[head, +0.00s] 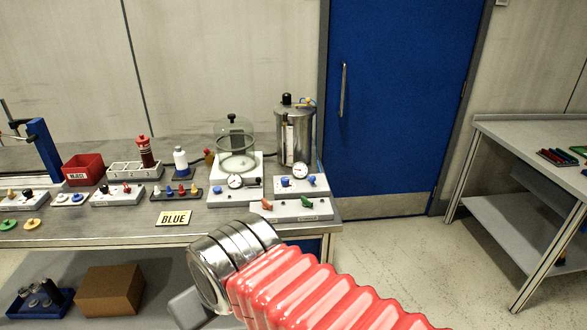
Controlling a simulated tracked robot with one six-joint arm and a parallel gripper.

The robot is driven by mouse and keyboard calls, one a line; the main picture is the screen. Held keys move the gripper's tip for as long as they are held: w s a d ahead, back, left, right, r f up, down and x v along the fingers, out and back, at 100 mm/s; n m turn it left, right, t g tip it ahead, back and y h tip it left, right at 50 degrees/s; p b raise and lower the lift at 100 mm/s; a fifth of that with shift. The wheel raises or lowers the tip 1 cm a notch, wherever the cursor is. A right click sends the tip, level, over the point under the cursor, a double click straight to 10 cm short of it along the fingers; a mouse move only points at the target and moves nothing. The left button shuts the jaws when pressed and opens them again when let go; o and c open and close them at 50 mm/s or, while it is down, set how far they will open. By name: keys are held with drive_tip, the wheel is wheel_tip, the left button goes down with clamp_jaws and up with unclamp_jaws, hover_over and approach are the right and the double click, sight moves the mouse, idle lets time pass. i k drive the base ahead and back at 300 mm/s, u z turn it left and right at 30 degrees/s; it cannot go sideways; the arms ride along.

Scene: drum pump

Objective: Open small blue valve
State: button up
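Two small blue knobs, one on the left (284,182) and one on the right (311,179), sit on the white block below the steel cylinder, at the right end of the bench. I cannot tell which one is the small blue valve, or how far either is turned. My arm, with a red ribbed sleeve and steel rings, reaches in from the lower right in front of the bench. The arm is apart from the knobs in the picture.
A steel cylinder (296,135) and a glass jar (235,140) stand behind the knobs. A pale block with red and green levers (291,210) lies in front. Floor is clear toward the right bench (530,130).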

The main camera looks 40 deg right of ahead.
sight(313, 179)
drive_tip(key=z, duration=0.15)
drive_tip(key=i, duration=0.65)
drive_tip(key=z, duration=0.65)
drive_tip(key=i, duration=0.45)
drive_tip(key=z, duration=0.35)
